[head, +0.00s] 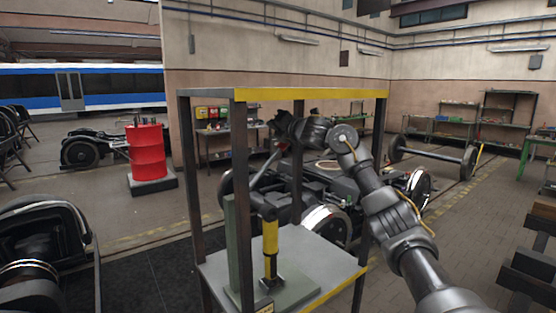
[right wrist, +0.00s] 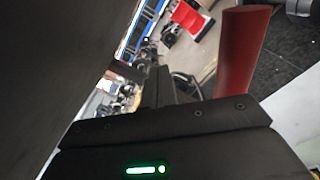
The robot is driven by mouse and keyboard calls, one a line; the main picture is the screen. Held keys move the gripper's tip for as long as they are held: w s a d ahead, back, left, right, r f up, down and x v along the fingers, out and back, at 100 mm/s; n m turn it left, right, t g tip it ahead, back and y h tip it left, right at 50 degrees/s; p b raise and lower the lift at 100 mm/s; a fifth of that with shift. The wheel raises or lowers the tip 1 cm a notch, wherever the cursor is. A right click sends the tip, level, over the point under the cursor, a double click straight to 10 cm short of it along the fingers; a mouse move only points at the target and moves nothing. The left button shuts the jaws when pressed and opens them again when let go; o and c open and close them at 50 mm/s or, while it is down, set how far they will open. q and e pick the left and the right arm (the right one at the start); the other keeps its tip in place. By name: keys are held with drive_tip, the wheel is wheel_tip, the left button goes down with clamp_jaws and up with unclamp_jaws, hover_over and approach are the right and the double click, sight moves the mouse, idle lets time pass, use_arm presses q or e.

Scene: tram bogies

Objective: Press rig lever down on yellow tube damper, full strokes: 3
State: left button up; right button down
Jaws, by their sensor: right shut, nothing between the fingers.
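The yellow tube damper (head: 270,252) stands upright on the rig's base plate, beside a green post (head: 240,255). The rig lever (head: 267,168) slants up and to the right from above the damper, its upper end close to my right gripper (head: 279,128). My right gripper is shut and empty, at the lever's raised end; whether it touches is not clear. In the right wrist view, a red cylinder (right wrist: 240,52), apparently the lever's grip, stands beside the dark gripper body. My left gripper is not in view.
A steel frame with a yellow top bar (head: 310,94) surrounds the rig table (head: 325,267), and my right arm reaches in from the right. A bogie (head: 320,190) stands behind. A red drum (head: 146,152) stands at left. Floor at the right is partly clear.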

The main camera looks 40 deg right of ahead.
drive_tip(key=shift+d+f, duration=0.55)
drive_tip(key=shift+d, duration=0.25)
drive_tip(key=shift+d+f, duration=0.55)
drive_tip(key=shift+d, duration=0.2)
drive_tip(key=shift+d+f, duration=1.3)
drive_tip(key=shift+d, duration=0.05)
drive_tip(key=shift+f, duration=0.1)
drive_tip(key=shift+d+f+b, duration=0.4)
drive_tip(key=shift+d+f, duration=0.75)
drive_tip(key=shift+f, duration=0.4)
drive_tip(key=shift+s+d+f+b, duration=0.1)
drive_tip(key=shift+d+f+b, duration=0.15)
drive_tip(key=shift+d+f, duration=0.4)
drive_tip(key=shift+d+f+b, duration=0.2)
drive_tip(key=shift+d+f, duration=0.15)
drive_tip(key=shift+f, duration=0.7)
